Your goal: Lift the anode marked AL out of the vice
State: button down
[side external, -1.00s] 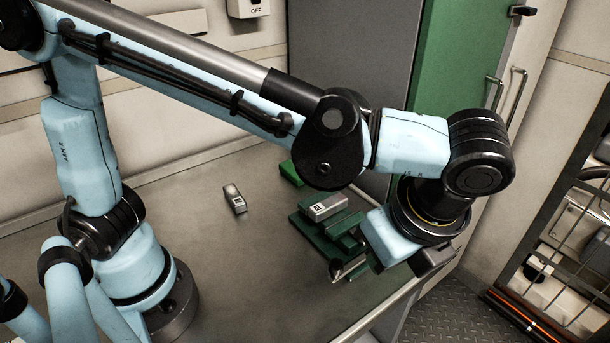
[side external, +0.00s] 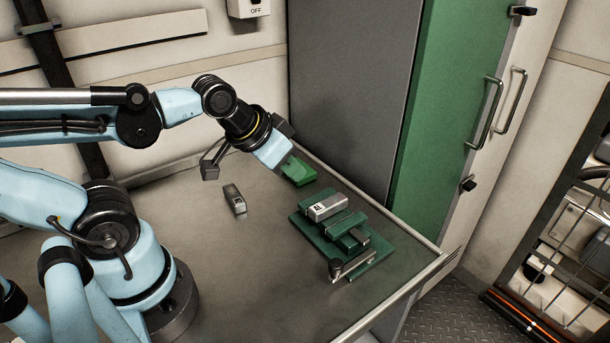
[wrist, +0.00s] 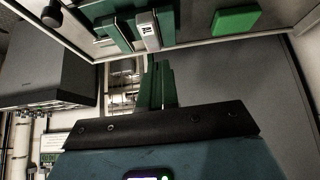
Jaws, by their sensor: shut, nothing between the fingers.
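A silver-grey anode (side external: 325,208) lies in the jaws of the green vice (side external: 308,233) on the bench; its small dark label looks like AL. It also shows in the wrist view (wrist: 149,38) near the top, held between the green vice jaws (wrist: 121,35).
A second grey labelled block (side external: 235,199) lies on the bench left of the vice. A flat green block (side external: 299,172) lies behind it, by the grey cabinet (side external: 345,90). The vice handle (side external: 350,266) points toward the front edge. The bench between the second block and vice is clear.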

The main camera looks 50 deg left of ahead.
dwell(0.3)
grip_release()
dwell(0.5)
jog(key=m+g, duration=0.7)
jog(key=m, duration=1.1)
send_near(329, 202)
jog(key=shift+f, duration=4.35)
